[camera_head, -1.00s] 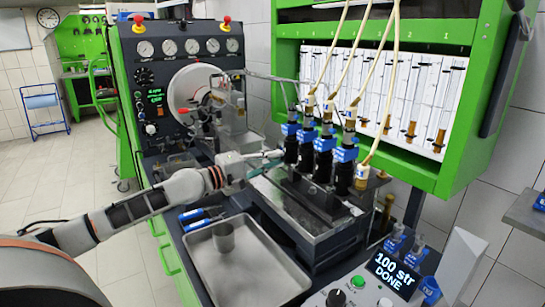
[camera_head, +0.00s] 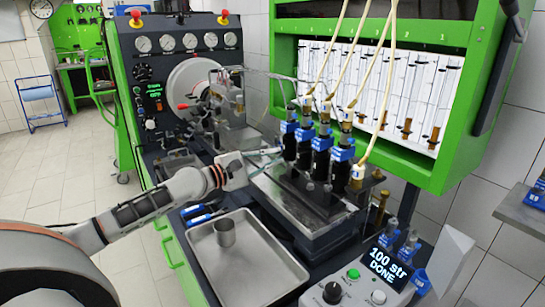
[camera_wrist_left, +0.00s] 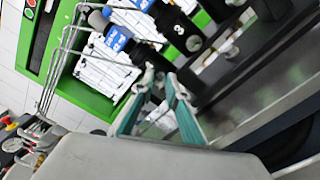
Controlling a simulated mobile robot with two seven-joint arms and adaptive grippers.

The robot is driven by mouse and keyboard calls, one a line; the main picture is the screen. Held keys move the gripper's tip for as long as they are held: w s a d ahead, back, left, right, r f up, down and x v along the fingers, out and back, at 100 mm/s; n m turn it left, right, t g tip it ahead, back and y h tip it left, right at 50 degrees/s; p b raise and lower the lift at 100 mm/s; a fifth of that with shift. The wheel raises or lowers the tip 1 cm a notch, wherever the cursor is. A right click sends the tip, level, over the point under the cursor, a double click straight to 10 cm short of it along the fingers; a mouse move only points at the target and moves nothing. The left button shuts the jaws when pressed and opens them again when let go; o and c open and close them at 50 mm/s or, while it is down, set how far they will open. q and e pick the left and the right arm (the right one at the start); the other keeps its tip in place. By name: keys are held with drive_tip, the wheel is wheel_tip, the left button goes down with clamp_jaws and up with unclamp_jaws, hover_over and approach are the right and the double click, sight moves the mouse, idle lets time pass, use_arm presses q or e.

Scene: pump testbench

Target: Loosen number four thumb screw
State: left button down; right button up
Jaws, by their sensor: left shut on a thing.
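Several black injectors with blue tags stand in a row on the fixture. The leftmost injector (camera_head: 290,147) is by its place the fourth one. My left gripper (camera_head: 281,151) reaches it from the left, level with its body. In the left wrist view the teal fingers (camera_wrist_left: 163,80) close together on a small grey thumb screw (camera_wrist_left: 149,74) at the side of an injector. The screw is mostly hidden between the fingertips, and its turn angle cannot be told. A black body marked 3 (camera_wrist_left: 181,30) stands beyond it. My right gripper is not in view.
A metal tray (camera_head: 250,270) with a grey cup (camera_head: 225,232) lies in front of the fixture. Blue-handled tools (camera_head: 198,213) lie left of it. Pale hoses (camera_head: 370,60) rise from the injectors to the green cabinet (camera_head: 420,176). The display (camera_head: 384,262) reads "100 str DONE".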

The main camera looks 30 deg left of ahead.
use_arm(q)
drive_tip(key=shift+a+r, duration=0.1)
drive_tip(key=c, duration=2)
unclamp_jaws()
drive_tip(key=shift+s+a+f, duration=0.15)
drive_tip(key=shift+s+f, duration=0.05)
drive_tip(key=shift+s, duration=0.35)
drive_tip(key=shift+v, duration=5.4)
drive_tip(key=shift+s, duration=0.1)
